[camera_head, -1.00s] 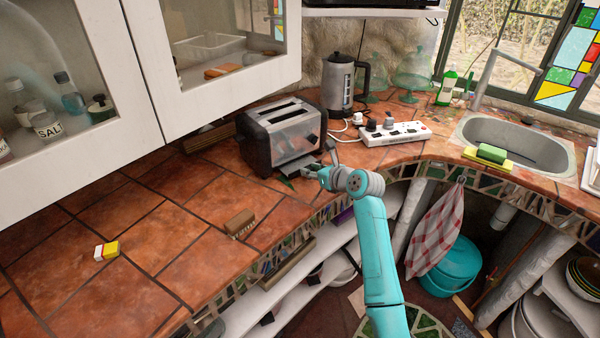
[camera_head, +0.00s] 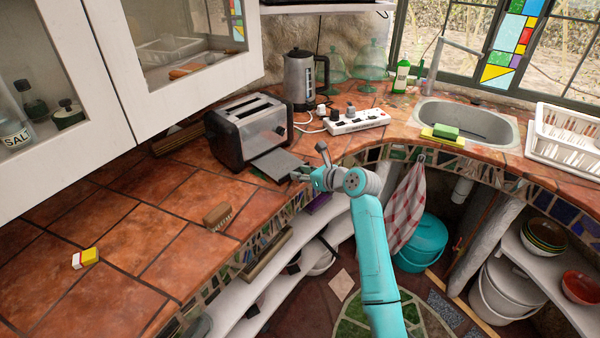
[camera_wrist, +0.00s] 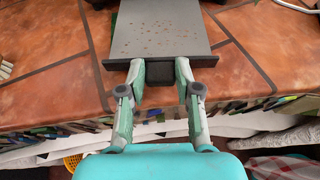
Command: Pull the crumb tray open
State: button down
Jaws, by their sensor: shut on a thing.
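The toaster (camera_head: 249,130), black and silver with two slots, stands on the tiled counter. Its grey crumb tray (camera_head: 277,165) sticks well out of the toaster's base toward the counter's front edge. In the wrist view the tray (camera_wrist: 162,38) lies flat with brown crumbs on it and a dark front lip. My gripper (camera_head: 304,173) is at the front of the tray; in the wrist view its two fingers are shut on the dark handle (camera_wrist: 157,72) in the middle of the lip. The tray's back end is hidden at the toaster.
A white power strip (camera_head: 357,121) and a kettle (camera_head: 299,80) stand behind and right of the toaster. A brown brush (camera_head: 218,215) and a yellow-and-white block (camera_head: 85,258) lie on the otherwise clear left counter. Shelves (camera_head: 285,255) are below the edge.

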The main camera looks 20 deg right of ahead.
jog(key=c, duration=0.8)
grip_release()
jog(key=v, duration=1.2)
